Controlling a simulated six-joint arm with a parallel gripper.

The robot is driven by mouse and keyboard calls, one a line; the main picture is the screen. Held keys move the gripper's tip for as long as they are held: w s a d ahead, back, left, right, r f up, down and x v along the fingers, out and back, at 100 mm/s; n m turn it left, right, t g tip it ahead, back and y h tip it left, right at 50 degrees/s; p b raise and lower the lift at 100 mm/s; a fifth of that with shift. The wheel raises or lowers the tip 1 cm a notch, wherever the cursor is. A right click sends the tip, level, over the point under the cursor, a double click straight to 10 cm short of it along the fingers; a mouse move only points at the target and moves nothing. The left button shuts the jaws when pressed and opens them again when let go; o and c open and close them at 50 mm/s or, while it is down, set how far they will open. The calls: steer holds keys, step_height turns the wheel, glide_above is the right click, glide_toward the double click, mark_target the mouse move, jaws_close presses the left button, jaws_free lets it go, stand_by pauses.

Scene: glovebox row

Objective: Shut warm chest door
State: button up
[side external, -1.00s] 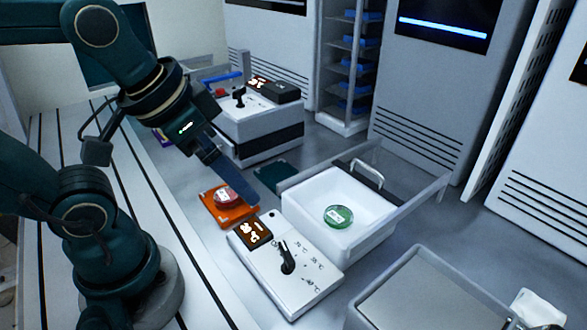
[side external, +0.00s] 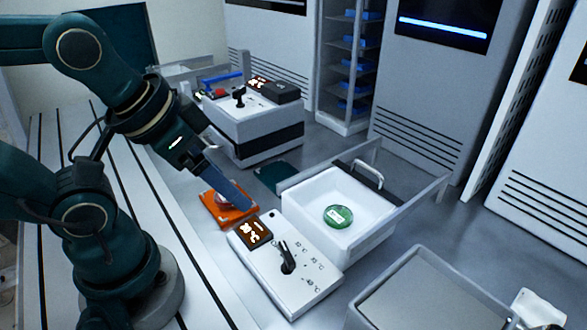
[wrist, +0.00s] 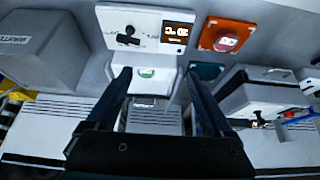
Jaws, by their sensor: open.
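A white chest (side external: 292,204) stands in the middle of the side view, with a knob, temperature marks and an orange display (side external: 256,233) on its panel. Its white basin is uncovered and holds a green-rimmed dish (side external: 338,216). A clear door (side external: 410,203) with a pale handle (side external: 366,173) stands raised at the basin's far side. The chest also shows in the wrist view (wrist: 150,58). My gripper (wrist: 159,78) is open and empty. In the side view its fingers (side external: 236,192) hang above the orange pad and the chest's near left corner, apart from the door.
A red dish (wrist: 226,42) sits on an orange pad (side external: 216,216), partly behind my fingers. A dark green pad (side external: 278,177) lies beyond it. Another white unit (side external: 255,128) stands behind. A grey bin (side external: 430,255) is at front right. Tall cabinets line the back.

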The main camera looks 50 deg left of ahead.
steer(key=w+r, duration=0.1)
steer(key=w+r+t, duration=0.1)
steer(key=shift+w+a+r, duration=0.15)
steer(key=shift+w+r, duration=0.1)
steer(key=shift+w, duration=0.1)
steer(key=c, duration=1)
steer(key=w+r, duration=0.1)
steer(key=w+r+t, duration=0.1)
steer(key=shift+w+n, duration=0.3)
steer(key=shift+w, duration=0.1)
jaws_close()
steer(key=w+d+r+t, duration=0.2)
steer(key=w, duration=1.5)
steer(key=shift+g, duration=0.5)
steer(key=x, duration=0.9)
steer(key=s+f+x, duration=0.1)
steer(key=x, duration=0.4)
steer(key=shift+d+f, duration=0.2)
steer(key=shift+d, duration=0.2)
steer(key=shift+s+f, duration=0.2)
steer(key=shift+s, duration=0.8)
steer(key=shift+s+f, duration=0.2)
steer(key=shift+s, duration=0.75)
